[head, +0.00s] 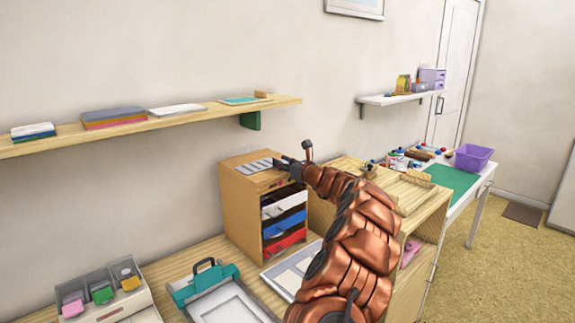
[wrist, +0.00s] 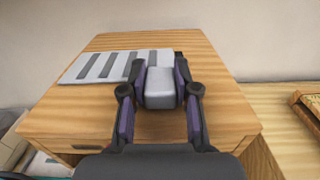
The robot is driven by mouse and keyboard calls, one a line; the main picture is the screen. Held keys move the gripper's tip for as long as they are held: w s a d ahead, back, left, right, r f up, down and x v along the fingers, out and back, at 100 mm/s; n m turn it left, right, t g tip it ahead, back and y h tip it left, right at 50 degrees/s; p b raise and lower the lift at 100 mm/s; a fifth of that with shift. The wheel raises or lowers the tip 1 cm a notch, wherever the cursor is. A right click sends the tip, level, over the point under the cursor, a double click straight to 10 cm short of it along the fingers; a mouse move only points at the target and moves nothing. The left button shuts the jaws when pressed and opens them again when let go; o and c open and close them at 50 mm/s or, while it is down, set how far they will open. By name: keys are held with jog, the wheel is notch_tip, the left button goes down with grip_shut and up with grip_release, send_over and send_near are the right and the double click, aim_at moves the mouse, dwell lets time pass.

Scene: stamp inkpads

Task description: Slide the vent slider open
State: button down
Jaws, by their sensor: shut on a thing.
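The vent plate (wrist: 108,55) is light grey with several dark slots showing and lies on top of the wooden cabinet (wrist: 80,119). In the head view the vent plate (head: 253,166) shows left of my gripper (head: 284,163). In the wrist view my gripper (wrist: 160,90) is shut on a light grey block (wrist: 160,88), which looks like the vent slider's handle, at the plate's right end. The fingers stand on both sides of the block. They hide how it joins the plate.
The cabinet (head: 238,195) has open shelves with blue and red trays. A wall shelf (head: 180,120) runs above and left. A wooden unit (head: 420,205) adjoins at right.

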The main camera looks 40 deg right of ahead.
jog(key=c, duration=0.8)
grip_release()
jog(key=shift+c, duration=0.2)
jog(key=shift+s, duration=0.1)
jog(key=s, duration=1.2)
jog(key=shift+a, duration=0.15)
jog(key=shift+w+a, duration=0.1)
